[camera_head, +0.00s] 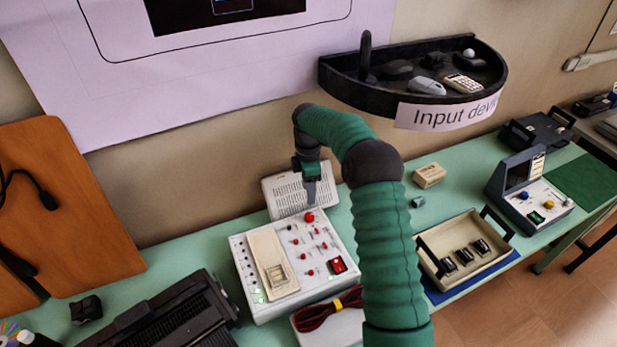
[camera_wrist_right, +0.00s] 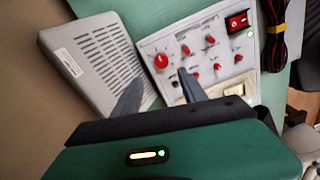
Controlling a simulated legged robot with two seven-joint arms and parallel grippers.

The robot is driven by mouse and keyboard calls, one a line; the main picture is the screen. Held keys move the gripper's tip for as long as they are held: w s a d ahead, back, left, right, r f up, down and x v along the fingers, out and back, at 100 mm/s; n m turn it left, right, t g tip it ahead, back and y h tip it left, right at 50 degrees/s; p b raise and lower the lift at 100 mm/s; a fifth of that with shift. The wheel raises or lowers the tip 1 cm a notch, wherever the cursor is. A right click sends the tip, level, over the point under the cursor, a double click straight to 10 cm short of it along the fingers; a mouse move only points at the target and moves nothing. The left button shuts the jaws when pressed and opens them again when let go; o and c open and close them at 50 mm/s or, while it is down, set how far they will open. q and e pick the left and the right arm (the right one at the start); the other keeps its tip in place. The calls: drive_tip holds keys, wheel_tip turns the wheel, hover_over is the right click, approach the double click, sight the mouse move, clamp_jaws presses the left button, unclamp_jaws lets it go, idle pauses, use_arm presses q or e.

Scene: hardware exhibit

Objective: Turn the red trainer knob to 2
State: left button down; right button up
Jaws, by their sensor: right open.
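The trainer is a white box (camera_head: 247,262) with a sloped panel on the green table. Its large red knob (camera_head: 309,217) sits near the panel's back edge; it also shows in the right wrist view (camera_wrist_right: 161,61). The number its pointer is at is too small to read. My right gripper (camera_head: 310,197) hangs just above and behind the red knob, pointing down. In the right wrist view its two fingers (camera_wrist_right: 158,90) are apart, with nothing between them. The knob lies beyond the fingertips, apart from them. My left gripper is not in view.
Several smaller red knobs (camera_wrist_right: 211,40) and a red switch (camera_head: 338,265) share the panel. A grey vented box (camera_head: 282,189) stands right behind the trainer. A black shelf (camera_head: 345,88) hangs above. A tray (camera_head: 440,282) and a small console (camera_head: 530,205) stand to the right.

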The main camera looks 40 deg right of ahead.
wheel_tip(320, 180, up, 6)
drive_tip(key=shift+w+d+r, duration=0.15)
idle(0.3)
drive_tip(key=s+a+f+m+t, duration=0.1)
drive_tip(key=s+a+m, duration=0.1)
drive_tip(key=a, duration=0.6)
drive_tip(key=s+a+f+m, duration=0.1)
drive_tip(key=a+m, duration=0.1)
drive_tip(key=a, duration=0.6)
drive_tip(key=s+a+f+m+t, duration=0.1)
drive_tip(key=s+a+m, duration=0.3)
drive_tip(key=s, duration=0.4)
drive_tip(key=s+a+f+m+t, duration=0.1)
drive_tip(key=s+a+f+m, duration=0.1)
drive_tip(key=s+a+m, duration=0.2)
drive_tip(key=shift+s+a+f, duration=0.2)
drive_tip(key=shift+s+a, duration=0.85)
drive_tip(key=shift+s, duration=1.3)
drive_tip(key=shift+w+d, duration=0.1)
drive_tip(key=shift+d, duration=0.1)
